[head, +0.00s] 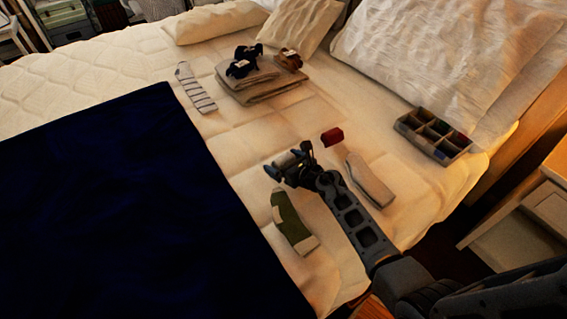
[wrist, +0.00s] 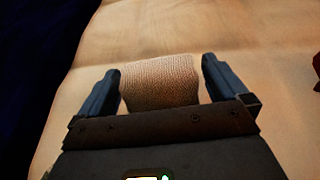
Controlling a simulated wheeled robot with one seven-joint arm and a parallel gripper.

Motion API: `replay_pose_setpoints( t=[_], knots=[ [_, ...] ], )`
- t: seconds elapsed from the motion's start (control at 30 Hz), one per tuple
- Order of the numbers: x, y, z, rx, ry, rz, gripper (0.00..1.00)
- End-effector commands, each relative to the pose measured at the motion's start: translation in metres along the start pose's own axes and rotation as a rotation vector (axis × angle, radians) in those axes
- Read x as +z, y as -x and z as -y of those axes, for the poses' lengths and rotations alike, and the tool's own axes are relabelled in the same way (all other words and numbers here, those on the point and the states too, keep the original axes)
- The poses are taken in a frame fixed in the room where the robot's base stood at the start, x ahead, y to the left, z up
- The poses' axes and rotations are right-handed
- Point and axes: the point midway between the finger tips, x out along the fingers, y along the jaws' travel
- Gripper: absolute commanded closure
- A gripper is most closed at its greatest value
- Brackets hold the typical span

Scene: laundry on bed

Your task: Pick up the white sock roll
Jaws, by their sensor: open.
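The white sock roll (wrist: 160,80) looks pale beige and ribbed in the wrist view, lying on the bed between my two fingers. My gripper (wrist: 158,84) is open, with one finger on each side of the roll. A narrow gap seems to show at the right finger; I cannot tell whether the left one touches. In the head view my gripper (head: 287,168) is low over the middle of the bed, and the roll is mostly hidden by it.
A red roll (head: 332,136), a grey sock (head: 370,181) and a green sock (head: 291,222) lie close by. A striped sock (head: 196,89) and folded cloths (head: 262,88) with rolls on top are farther back. A divided box (head: 458,151) stands right; a navy blanket (head: 110,210) covers the left.

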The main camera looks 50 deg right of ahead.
Motion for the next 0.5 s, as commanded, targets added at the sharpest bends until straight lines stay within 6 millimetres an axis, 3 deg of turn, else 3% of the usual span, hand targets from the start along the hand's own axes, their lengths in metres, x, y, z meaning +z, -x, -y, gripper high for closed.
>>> replay_pose_setpoints(
  t=[0.27, 0.5],
  knots=[
    [0.0004, -0.0025, 0.0003, -0.001, 0.0, 0.0, 0.01],
    [0.0003, -0.0024, 0.0002, -0.001, 0.0, 0.0, 0.24]
  ],
)
